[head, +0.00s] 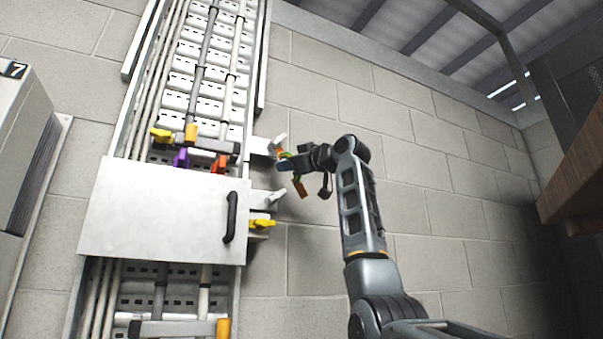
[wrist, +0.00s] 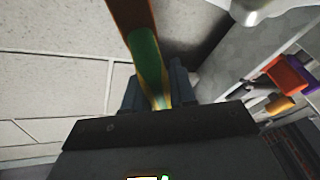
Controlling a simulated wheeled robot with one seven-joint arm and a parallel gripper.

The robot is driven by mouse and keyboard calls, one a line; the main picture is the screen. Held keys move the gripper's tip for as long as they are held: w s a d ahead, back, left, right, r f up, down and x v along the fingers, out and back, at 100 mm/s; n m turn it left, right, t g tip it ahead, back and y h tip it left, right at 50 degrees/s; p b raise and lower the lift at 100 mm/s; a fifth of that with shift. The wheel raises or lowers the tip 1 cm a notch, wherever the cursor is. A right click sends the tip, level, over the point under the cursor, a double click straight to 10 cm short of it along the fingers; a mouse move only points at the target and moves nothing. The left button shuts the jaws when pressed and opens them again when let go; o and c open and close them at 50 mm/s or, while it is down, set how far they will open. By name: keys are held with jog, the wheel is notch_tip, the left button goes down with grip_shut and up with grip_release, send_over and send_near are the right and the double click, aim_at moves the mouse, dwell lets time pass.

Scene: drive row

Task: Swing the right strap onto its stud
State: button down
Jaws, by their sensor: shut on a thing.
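My gripper (head: 288,164) is to the right of the cable tray, beside its upper right bracket. It is shut on a strap (wrist: 148,52), orange-brown with a green part, which passes between the two fingers in the wrist view. In the head view the strap's orange end (head: 302,190) hangs just below the fingers; the rest is partly hidden by my gripper. A pale bracket with a white wing-shaped piece (head: 278,142) sticks out from the tray edge, just left of my gripper. I cannot tell which piece is the stud, or whether the strap touches it.
A metal cover panel (head: 160,212) with a black handle (head: 231,217) crosses the tray. A lower white wing piece (head: 274,196) and a yellow one (head: 262,224) stick out at its right. Purple (head: 181,157) and red (head: 219,163) pieces sit above it. The block wall at right is clear.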

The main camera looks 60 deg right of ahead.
jog(key=m, duration=0.1)
jog(key=a+m, duration=0.1)
jog(key=w+a+f+m+h, duration=0.1)
jog(key=m, duration=0.1)
jog(key=shift+t, duration=0.3)
jog(key=shift+w+a+m+h, duration=0.15)
jog(key=shift+a+m+h, duration=0.15)
jog(key=shift+m, duration=0.4)
jog(key=shift+w+a+m+h, duration=0.2)
jog(key=shift+m+h, duration=0.25)
jog(key=shift+m, duration=0.25)
jog(key=shift+w+a+m+h, duration=0.2)
jog(key=shift+m+h, duration=0.15)
jog(key=shift+m, duration=0.35)
jog(key=c, duration=1)
grip_release()
jog(key=b+v, duration=0.3)
jog(key=v, duration=0.4)
jog(key=shift+s+a+f, duration=0.15)
jog(key=shift+s+f, duration=0.05)
jog(key=shift+s, duration=0.15)
